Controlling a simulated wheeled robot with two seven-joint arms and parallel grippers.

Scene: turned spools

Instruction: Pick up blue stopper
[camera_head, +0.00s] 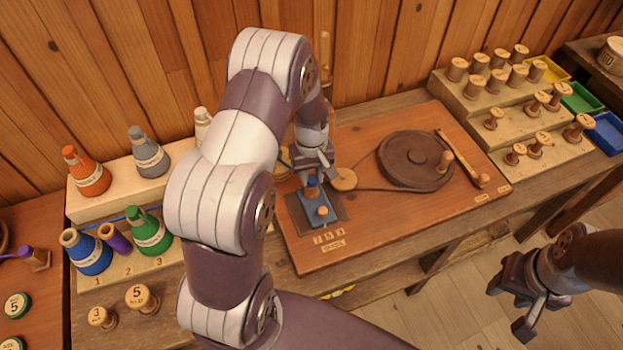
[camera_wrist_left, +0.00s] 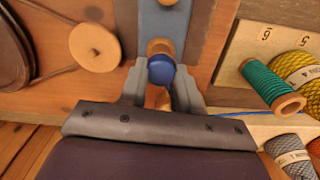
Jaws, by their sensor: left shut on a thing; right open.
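The blue stopper (camera_head: 312,181) is a small rounded blue piece above the blue block (camera_head: 318,222) on the wooden board. In the left wrist view the stopper (camera_wrist_left: 160,71) sits between the two fingers of my left gripper (camera_wrist_left: 160,84), which is shut on it. A tan wooden part shows right behind the stopper there; I cannot tell whether the two touch. In the head view my left gripper (camera_head: 312,178) points down over the block, partly hidden by its own wrist. My right gripper (camera_head: 512,306) is open and empty at the lower right, away from the board.
The board (camera_head: 420,217) carries a dark wheel (camera_head: 415,160) with a belt to a small wooden disc (camera_head: 343,179). A peg (camera_head: 322,211) stands on the blue block. Thread cones stand at left, wooden spools on a stepped rack (camera_head: 470,110) at right.

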